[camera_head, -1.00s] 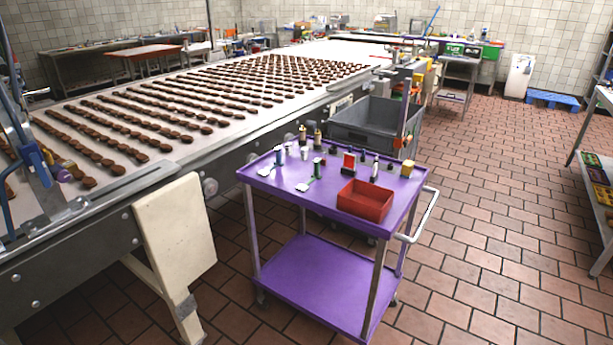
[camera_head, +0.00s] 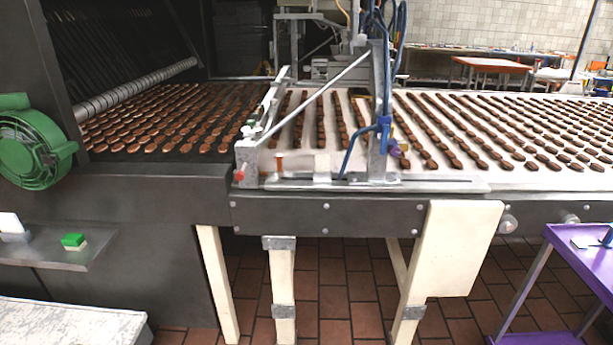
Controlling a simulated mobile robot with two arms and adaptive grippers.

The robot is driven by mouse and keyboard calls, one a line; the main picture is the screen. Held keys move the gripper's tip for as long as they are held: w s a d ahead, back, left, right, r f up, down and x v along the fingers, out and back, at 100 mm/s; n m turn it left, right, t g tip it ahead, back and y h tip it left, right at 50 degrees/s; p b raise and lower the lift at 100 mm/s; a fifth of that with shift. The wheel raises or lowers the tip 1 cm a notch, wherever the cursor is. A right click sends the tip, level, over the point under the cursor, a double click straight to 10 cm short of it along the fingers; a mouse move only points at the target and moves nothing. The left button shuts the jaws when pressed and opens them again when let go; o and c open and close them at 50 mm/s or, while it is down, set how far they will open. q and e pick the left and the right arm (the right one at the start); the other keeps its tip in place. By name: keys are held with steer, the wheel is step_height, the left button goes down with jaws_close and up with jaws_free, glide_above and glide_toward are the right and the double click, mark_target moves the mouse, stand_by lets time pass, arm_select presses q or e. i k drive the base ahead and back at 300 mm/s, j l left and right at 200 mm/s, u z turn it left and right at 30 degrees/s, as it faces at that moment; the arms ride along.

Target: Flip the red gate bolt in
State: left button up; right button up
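A small red part (camera_head: 239,175) shows at the lower left end of the metal frame that spans the conveyor. It looks like the red gate bolt, but it is too small to tell its exact position. The metal frame (camera_head: 320,97) has a slanted bar and a flat plate along the front edge of the belt. Neither of my grippers is in view.
The conveyor belt (camera_head: 510,180) carries rows of brown biscuits. A dark machine with a green motor (camera_head: 32,148) stands at the left. A cream panel (camera_head: 455,250) hangs at the front. A purple cart (camera_head: 588,262) is at the right. Tiled floor shows below.

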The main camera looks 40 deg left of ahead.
mark_target(239, 175)
steer(key=u, duration=1.55)
